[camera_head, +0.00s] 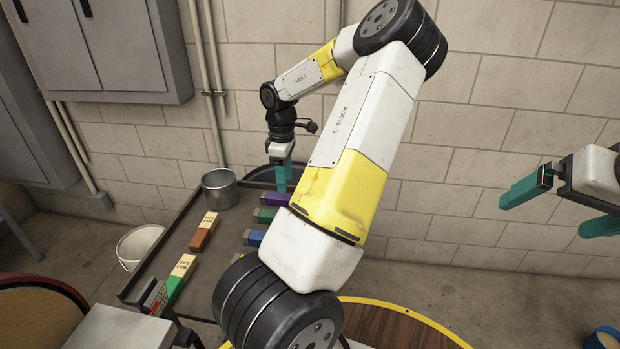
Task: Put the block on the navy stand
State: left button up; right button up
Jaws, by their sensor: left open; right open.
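A dark grey tray-like table (168,239) carries several coloured pieces. A brown block with a cream end (202,236) lies on its left part, and a green block with a cream end (178,281) lies nearer. A row of grey-ended coloured pieces shows a blue one (256,238), a green one (265,215) and a purple one (275,198). I cannot tell which piece is the navy stand. My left gripper (284,182) points down, open and empty, above the row's far end. My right gripper (556,208) is open and empty, off to the right. My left arm hides the table's right part.
A metal pot (219,188) stands at the table's back left. A white bucket (138,246) is beside the table's left edge. A round wooden top with a yellow rim (400,329) is at the front. Wall cabinets (128,45) hang at upper left.

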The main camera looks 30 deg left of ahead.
aim_at(286, 196)
pick_arm(q)
notch_tip(286, 196, up, 5)
jog(key=s+d+r+m+t+h, duration=0.1)
jog(key=s+d+r+m+h, duration=0.25)
jog(key=d, duration=0.55)
jog(key=s+d+r+m+t+h, duration=0.1)
jog(key=s+d+r+m, duration=0.25)
jog(key=d+m, duration=0.4)
jog(key=s+d+r+m+t+y, duration=0.2)
jog(key=s+d+r+m+t, duration=0.2)
jog(key=s+d+r+m, duration=0.5)
jog(key=shift+s+d+r+m, duration=0.4)
jog(key=shift+s+r+m, duration=0.25)
jog(key=shift+m, duration=0.45)
